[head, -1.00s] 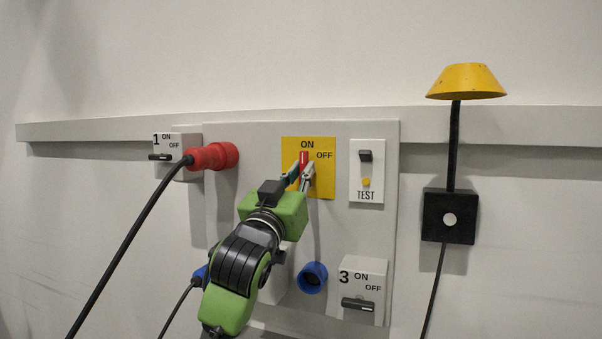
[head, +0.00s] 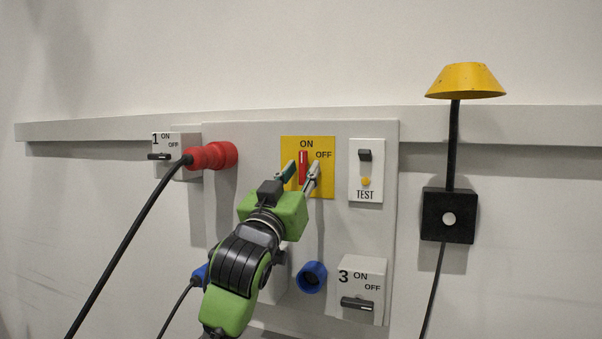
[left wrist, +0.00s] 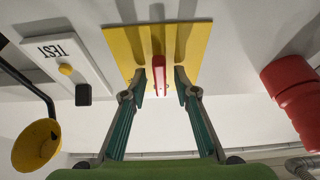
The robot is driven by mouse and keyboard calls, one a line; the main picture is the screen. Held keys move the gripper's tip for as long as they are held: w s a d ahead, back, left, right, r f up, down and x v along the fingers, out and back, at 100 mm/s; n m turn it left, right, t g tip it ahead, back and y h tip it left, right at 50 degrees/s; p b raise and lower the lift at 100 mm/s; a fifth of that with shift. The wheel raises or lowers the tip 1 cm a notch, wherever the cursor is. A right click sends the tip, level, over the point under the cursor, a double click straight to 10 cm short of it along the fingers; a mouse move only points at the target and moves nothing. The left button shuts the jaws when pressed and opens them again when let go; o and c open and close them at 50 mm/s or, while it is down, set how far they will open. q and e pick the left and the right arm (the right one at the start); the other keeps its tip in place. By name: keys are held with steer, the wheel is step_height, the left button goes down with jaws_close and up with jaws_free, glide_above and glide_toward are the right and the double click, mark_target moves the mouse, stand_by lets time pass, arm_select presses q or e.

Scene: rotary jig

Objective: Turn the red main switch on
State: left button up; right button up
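The red main switch (head: 303,167) sits on a yellow plate (head: 324,183) marked ON at the top and OFF at the right. Its red handle stands upright, pointing at ON. My left gripper (head: 300,172) is at the plate with its fingers spread, one on each side of the handle. In the left wrist view the red handle (left wrist: 159,75) stands between the two fingertips (left wrist: 159,85), with a gap on both sides. The lower part of the plate is partly hidden by the gripper in the head view. My right gripper is not in view.
A TEST switch (head: 366,170) is right of the plate. A red plug (head: 212,156) with a black cable is at the left, beside switch box 1 (head: 165,145). Switch box 3 (head: 362,283) and a blue socket (head: 312,278) are below. A yellow lamp (head: 466,82) stands right.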

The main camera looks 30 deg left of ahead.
arm_select(q)
steer(key=v, duration=0.7)
steer(key=shift+s, duration=0.15)
steer(key=shift+f, duration=0.1)
stand_by(0.3)
